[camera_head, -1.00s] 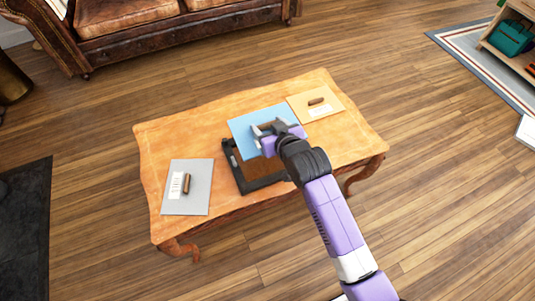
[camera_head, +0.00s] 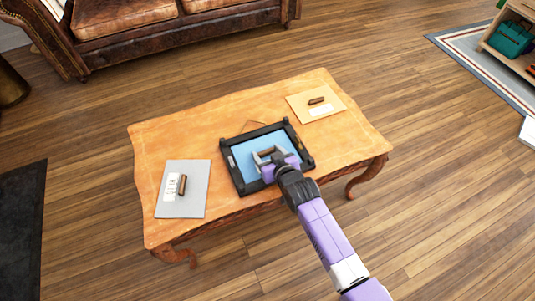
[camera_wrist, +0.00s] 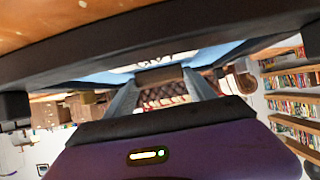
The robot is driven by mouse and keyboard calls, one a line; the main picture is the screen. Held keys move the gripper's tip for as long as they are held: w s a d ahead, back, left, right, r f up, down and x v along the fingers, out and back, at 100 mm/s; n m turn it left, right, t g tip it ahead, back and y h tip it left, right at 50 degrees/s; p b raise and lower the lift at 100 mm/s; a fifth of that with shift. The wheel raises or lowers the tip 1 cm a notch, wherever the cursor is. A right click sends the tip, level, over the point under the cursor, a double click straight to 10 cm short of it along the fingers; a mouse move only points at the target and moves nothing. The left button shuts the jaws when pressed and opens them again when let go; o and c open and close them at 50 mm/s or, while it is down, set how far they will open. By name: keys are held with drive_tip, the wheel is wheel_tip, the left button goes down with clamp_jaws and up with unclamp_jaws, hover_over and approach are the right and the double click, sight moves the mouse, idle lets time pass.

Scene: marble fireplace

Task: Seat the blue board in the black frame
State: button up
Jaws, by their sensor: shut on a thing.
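The blue board (camera_head: 246,149) lies within the outline of the black frame (camera_head: 233,170) on the wooden table in the head view. The frame's dark border shows around the board. My gripper (camera_head: 266,155) is over the board's middle, shut on its brown handle. In the wrist view, my gripper's fingers (camera_wrist: 155,90) close on the brown handle (camera_wrist: 158,75), with the blue board (camera_wrist: 205,53) beyond and the dark frame (camera_wrist: 110,42) across the picture. My gripper hides part of the board, and I cannot tell whether the board is fully down.
A grey board (camera_head: 194,191) with a brown handle lies at the table's left. A tan board (camera_head: 328,106) with a handle lies at its right back. The wooden table (camera_head: 165,142) has bare room around the frame. A leather sofa (camera_head: 180,30) stands behind.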

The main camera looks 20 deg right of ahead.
drive_tip(key=shift+f, duration=0.15)
drive_tip(key=o, duration=1.5)
drive_tip(key=shift+s+r, duration=0.2)
drive_tip(key=shift+r, duration=0.1)
drive_tip(key=p+v, duration=0.3)
drive_tip(key=v, duration=0.8)
drive_tip(key=shift+s+r, duration=0.1)
drive_tip(key=shift+s, duration=0.2)
